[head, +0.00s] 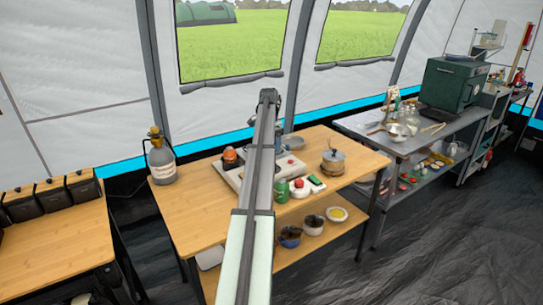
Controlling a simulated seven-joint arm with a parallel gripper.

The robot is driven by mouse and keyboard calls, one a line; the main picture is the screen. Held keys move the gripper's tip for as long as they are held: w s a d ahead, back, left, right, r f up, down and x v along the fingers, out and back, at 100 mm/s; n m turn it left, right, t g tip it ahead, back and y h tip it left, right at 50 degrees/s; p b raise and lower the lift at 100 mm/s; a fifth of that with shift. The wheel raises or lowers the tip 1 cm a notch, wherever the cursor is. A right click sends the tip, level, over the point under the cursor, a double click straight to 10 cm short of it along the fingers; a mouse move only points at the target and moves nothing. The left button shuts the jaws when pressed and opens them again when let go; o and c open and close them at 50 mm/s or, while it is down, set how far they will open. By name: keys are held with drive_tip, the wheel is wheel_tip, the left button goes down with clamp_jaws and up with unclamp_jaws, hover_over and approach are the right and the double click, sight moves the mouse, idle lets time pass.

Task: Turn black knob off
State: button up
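The camp stove (229,175) sits on the wooden table, largely covered by my arm, which runs up the middle of the head view. A red-orange item (230,157) stands at the stove's left side, and part of a grey pan (293,142) shows behind its right side. I cannot make out the black knob; it is hidden by my arm or too small to tell. My gripper cannot be made out; the far end of my arm rises above the stove.
A gas bottle (161,163) stands at the wooden table's (185,205) left. A lidded pot (333,161) and a green mug (282,191) stand right of the stove. Bowls (313,224) sit on the lower shelf. A metal table (360,127) stands at the right; dark floor lies in front.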

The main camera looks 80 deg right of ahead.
drive_tip(key=shift+w+d+r, duration=0.1)
drive_tip(key=shift+w+r, duration=0.05)
drive_tip(key=shift+r, duration=2.4)
